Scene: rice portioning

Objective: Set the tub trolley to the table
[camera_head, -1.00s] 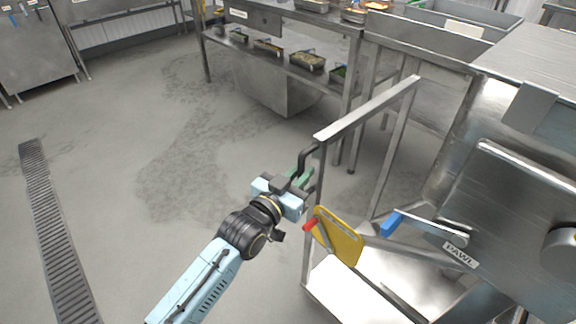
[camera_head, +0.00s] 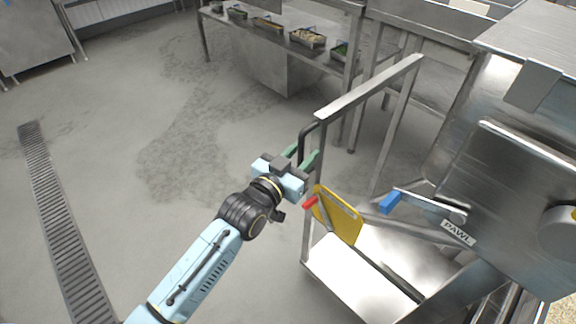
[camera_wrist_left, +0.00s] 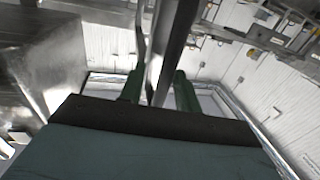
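The steel trolley frame (camera_head: 370,85) stands right of centre in the head view, with a black bent handle (camera_head: 306,138) on its near-left post. It carries a tilted steel tub (camera_head: 500,205) with a PAWL label. A red-gripped lever (camera_head: 312,202) sits by a yellow plate (camera_head: 341,217), and a blue-gripped lever (camera_head: 390,202) is beside the label. My left gripper (camera_head: 303,156) is at the black handle. Its green fingers stand apart, with the handle between them in the left wrist view (camera_wrist_left: 158,88); firm contact cannot be told. My right gripper is out of view.
A steel table (camera_head: 275,36) with several food pans on its shelf stands behind the trolley. Another steel unit (camera_head: 30,40) is at the far left. A floor drain (camera_head: 62,230) runs along the left. The grey floor between is clear.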

